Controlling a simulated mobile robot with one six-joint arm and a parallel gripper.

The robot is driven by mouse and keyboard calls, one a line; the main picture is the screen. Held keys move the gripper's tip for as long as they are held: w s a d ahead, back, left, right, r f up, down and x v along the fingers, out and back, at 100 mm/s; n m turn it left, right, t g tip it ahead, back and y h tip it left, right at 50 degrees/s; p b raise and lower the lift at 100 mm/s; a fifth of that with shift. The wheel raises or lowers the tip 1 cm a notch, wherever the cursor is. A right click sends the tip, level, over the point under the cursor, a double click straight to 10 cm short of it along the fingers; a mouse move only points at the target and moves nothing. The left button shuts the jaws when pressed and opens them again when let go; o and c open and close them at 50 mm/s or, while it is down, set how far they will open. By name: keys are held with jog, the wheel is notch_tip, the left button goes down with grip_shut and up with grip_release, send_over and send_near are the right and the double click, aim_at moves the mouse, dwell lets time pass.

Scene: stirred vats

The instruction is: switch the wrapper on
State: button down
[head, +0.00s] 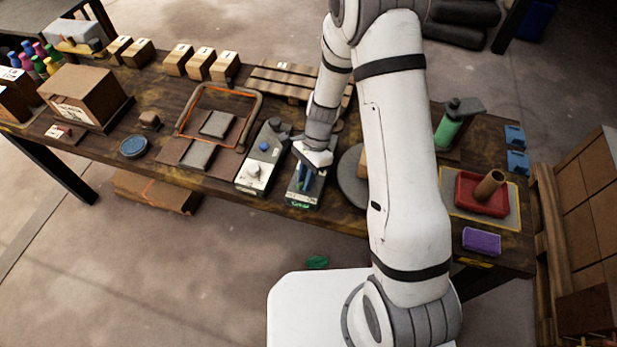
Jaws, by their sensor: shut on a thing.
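My gripper (308,175) points down over a dark control box (304,201) near the front edge of the bench. It is shut on a small part at the top of this box, which looks like its switch; the jaws mostly hide it. The box has a green marking on its front. A grey round turntable (350,190), which may belong to the wrapper, lies just right of the box. My arm covers much of it and of a brown block on it.
A pale control box (255,174) with a blue button stands close left. An orange-edged frame (217,119) and cartons (86,93) are farther left. A green bottle (446,131) and red tray (482,206) stand right of my arm.

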jog(key=n, duration=0.1)
jog(key=n+h, duration=0.1)
jog(key=n, duration=0.1)
jog(key=n+g, duration=0.1)
jog(key=shift+s+a+f+h, duration=0.15)
jog(key=shift+s+a+h, duration=0.05)
jog(key=shift+s+h, duration=0.2)
jog(key=n+h+b, duration=0.1)
jog(key=n+h, duration=0.1)
jog(key=n, duration=0.3)
jog(key=n+h+b, duration=0.1)
jog(key=n+h, duration=0.1)
jog(key=n, duration=0.2)
jog(key=shift+t+b, duration=0.3)
jog(key=shift+t, duration=0.1)
jog(key=shift+n+t+h+b, duration=0.4)
jog(key=shift+n+t, duration=0.2)
jog(key=shift+n, duration=1.1)
jog(key=shift+a, duration=0.1)
jog(key=c, duration=1.6)
grip_release()
